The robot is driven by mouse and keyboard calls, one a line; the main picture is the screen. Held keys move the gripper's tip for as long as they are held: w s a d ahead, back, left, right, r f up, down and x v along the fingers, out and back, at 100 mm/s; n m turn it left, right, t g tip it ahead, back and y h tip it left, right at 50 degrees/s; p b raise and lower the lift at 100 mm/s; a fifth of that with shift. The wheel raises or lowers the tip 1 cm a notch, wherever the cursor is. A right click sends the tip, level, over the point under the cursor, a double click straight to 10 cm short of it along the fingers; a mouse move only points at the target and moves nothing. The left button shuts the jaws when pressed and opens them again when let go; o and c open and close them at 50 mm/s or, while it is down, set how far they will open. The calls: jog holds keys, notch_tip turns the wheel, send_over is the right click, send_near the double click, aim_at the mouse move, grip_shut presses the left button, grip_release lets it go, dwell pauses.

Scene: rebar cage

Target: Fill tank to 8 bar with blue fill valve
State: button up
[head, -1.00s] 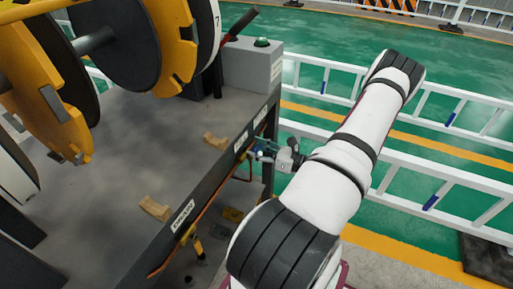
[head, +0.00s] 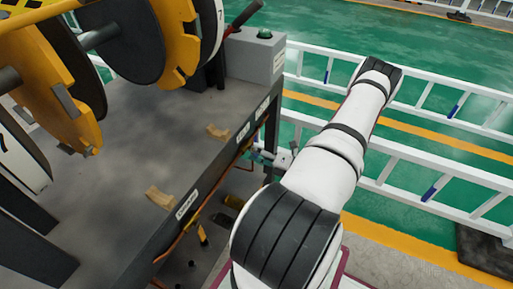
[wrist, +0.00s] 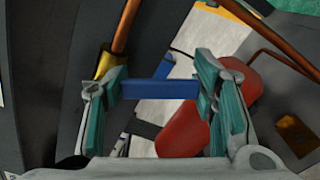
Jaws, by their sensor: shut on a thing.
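In the wrist view my gripper (wrist: 162,92) has its teal-padded fingers at either end of a blue bar-shaped valve handle (wrist: 160,89), shut on it. The handle lies level across the picture. A brass fitting (wrist: 108,65) on a copper pipe (wrist: 126,25) is just beyond the left finger. In the head view my gripper (head: 268,157) is small, at the right end of the bench front, below the white labels; the handle is hard to make out there. I cannot make out a tank or a readable pressure gauge.
Red rounded parts (wrist: 185,128) lie behind the right finger. The grey bench (head: 120,150) carries yellow-rimmed reels (head: 178,45) and a grey box with a green button (head: 264,34). White railings (head: 410,165) stand behind my arm. Copper piping (head: 190,222) runs along the bench front.

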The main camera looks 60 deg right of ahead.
jog(key=m, duration=0.1)
jog(key=a+m, duration=0.1)
jog(key=m, duration=0.1)
jog(key=a+m, duration=0.1)
jog(key=m, duration=0.1)
jog(key=shift+a+f+p, duration=0.15)
jog(key=shift+f+p, duration=0.15)
jog(key=shift+f, duration=0.1)
jog(key=shift+s+m, duration=0.1)
jog(key=shift+m, duration=0.3)
jog(key=o, duration=1.7)
jog(key=shift+a, duration=0.1)
jog(key=shift+s, duration=0.1)
jog(key=s+d, duration=0.1)
jog(key=s, duration=1)
jog(key=shift+s, duration=0.4)
